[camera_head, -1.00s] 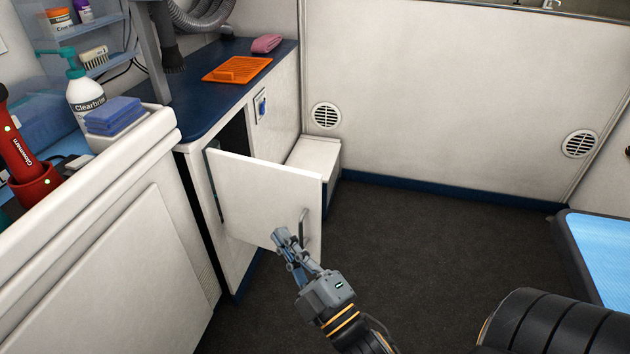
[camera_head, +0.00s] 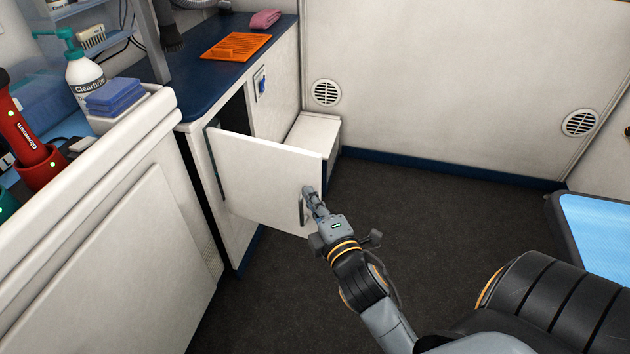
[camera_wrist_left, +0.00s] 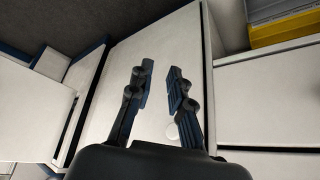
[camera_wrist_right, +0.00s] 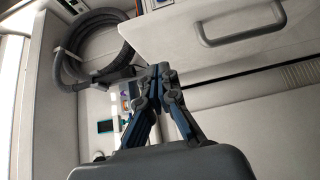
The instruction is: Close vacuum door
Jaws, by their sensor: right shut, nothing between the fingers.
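The white vacuum door (camera_head: 255,178) stands open, sticking out from the cabinet (camera_head: 218,150), with a dark gap behind it. Its grey bar handle (camera_head: 302,212) is near the free edge. My right gripper (camera_head: 309,191) is shut and empty at the door's free edge, beside the handle; I cannot tell if it touches. The right wrist view shows its fingers (camera_wrist_right: 160,72) together, with a white panel (camera_wrist_right: 185,40) and bar handle (camera_wrist_right: 242,40) at upper right. My left gripper (camera_wrist_left: 158,78) is open and empty in the left wrist view; it is not seen in the head view.
A low white box (camera_head: 316,132) stands behind the door. A blue-topped table (camera_head: 600,235) is at right. The dark floor (camera_head: 440,210) between is clear.

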